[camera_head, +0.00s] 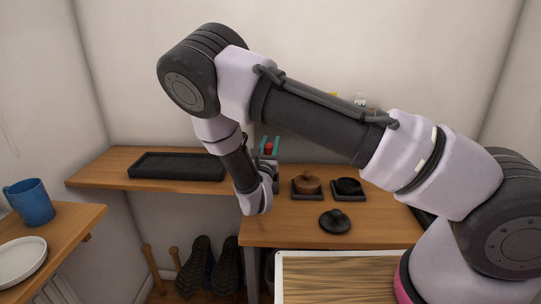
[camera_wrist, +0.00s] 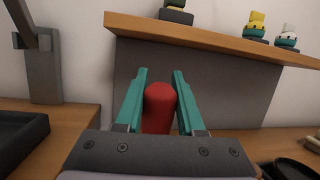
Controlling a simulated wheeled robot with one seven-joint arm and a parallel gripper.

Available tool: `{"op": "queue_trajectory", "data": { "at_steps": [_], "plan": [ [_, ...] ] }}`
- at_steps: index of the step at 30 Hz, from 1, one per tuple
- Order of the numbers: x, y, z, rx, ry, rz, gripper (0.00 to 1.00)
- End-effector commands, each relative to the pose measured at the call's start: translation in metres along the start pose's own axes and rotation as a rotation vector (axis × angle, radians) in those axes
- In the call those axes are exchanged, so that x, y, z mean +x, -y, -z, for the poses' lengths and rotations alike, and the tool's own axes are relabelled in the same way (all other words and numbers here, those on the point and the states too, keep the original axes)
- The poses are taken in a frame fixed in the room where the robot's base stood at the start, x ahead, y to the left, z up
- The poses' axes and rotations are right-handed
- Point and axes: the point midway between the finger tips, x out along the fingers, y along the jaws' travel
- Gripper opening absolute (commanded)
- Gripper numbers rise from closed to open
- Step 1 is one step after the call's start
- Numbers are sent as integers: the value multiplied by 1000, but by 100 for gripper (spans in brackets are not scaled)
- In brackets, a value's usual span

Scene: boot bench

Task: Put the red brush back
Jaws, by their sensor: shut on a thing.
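The red brush (camera_wrist: 159,107) is between the two teal fingers of my gripper (camera_wrist: 159,100), which is shut on it. Only its rounded red part shows; the rest is hidden by the gripper. In the head view a small bit of the red brush (camera_head: 268,149) shows at my gripper (camera_head: 269,147), above the back of the wooden bench. A brown brush (camera_head: 308,181) and a black brush (camera_head: 348,186) sit on dark square pads to the right of my gripper. Another dark brush-like piece (camera_head: 335,217) lies in front of them.
A black tray (camera_head: 178,167) lies on the bench at left. A wooden shelf (camera_wrist: 205,42) with several small items is above a grey panel (camera_wrist: 225,87). A blue mug (camera_head: 30,203) and plate stand on a side table. Boots (camera_head: 194,268) are below; a framed bristly mat (camera_head: 345,276) is in front.

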Motion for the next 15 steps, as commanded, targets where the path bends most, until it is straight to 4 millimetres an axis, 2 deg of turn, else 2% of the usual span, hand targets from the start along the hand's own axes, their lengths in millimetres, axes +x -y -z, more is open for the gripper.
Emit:
{"op": "queue_trajectory", "data": {
  "at_steps": [4, 10, 15],
  "plan": [
    [-3, 0, 11, 0, -1, 1, 0],
    [-11, -2, 38, 0, -1, 0, 0],
    [-12, -2, 40, 1, 0, 1, 0]
  ]
}}
